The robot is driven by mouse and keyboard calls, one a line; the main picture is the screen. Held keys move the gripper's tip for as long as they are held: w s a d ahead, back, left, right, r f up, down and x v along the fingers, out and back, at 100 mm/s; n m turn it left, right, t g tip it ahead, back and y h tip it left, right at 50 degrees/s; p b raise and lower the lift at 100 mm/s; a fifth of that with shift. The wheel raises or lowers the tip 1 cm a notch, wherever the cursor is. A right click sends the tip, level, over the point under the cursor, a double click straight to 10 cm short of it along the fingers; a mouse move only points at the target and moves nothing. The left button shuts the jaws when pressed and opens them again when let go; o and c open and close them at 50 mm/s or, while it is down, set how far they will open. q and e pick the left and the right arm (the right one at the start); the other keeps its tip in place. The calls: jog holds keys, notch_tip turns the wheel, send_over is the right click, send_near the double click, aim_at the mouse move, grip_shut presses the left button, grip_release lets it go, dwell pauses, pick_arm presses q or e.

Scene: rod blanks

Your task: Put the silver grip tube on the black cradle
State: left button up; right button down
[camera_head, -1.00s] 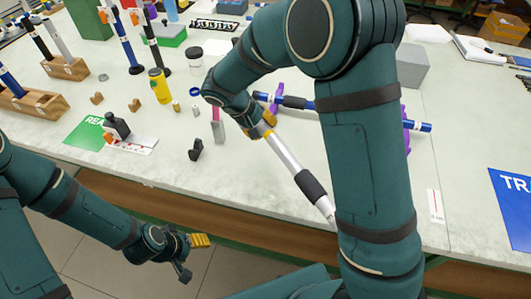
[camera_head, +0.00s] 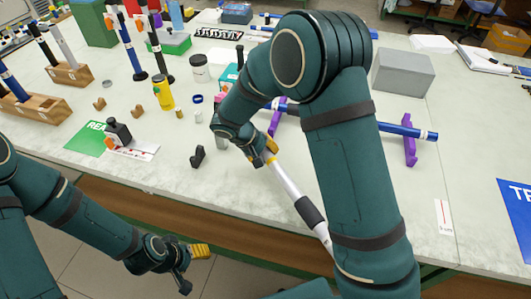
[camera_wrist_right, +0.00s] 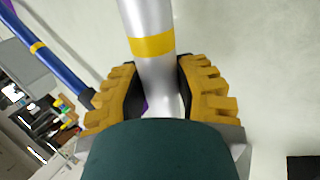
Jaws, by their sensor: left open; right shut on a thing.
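The silver grip tube (camera_head: 287,183) has a black grip sleeve (camera_head: 308,212) and slants down towards the table's front edge, its lower end partly behind my right arm. My right gripper (camera_head: 266,153) is shut on it. In the right wrist view the tube (camera_wrist_right: 145,17), with a yellow band, runs between the two yellow fingers (camera_wrist_right: 160,95). The black cradle (camera_head: 197,157) is a small notched block on the table, left of my right gripper and apart from the tube. My left gripper (camera_head: 191,267) is open and empty, in front of the table edge.
A blue tube (camera_head: 400,129) rests on purple cradles (camera_head: 410,142) behind my right arm. A yellow bottle (camera_head: 162,92), a dark stamp-like bottle (camera_head: 118,131) on a card and wooden racks (camera_head: 70,73) stand to the left. A grey box (camera_head: 403,72) is behind.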

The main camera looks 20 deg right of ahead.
jog(key=shift+f+b, duration=0.45)
jog(key=shift+f, duration=0.05)
jog(key=c, duration=0.7)
grip_release()
jog(key=shift+r, duration=0.1)
jog(key=shift+r+p, duration=0.5)
jog(key=shift+p, duration=0.15)
jog(key=p+v, duration=0.2)
jog(key=v, duration=1)
jog(key=shift+r, duration=0.1)
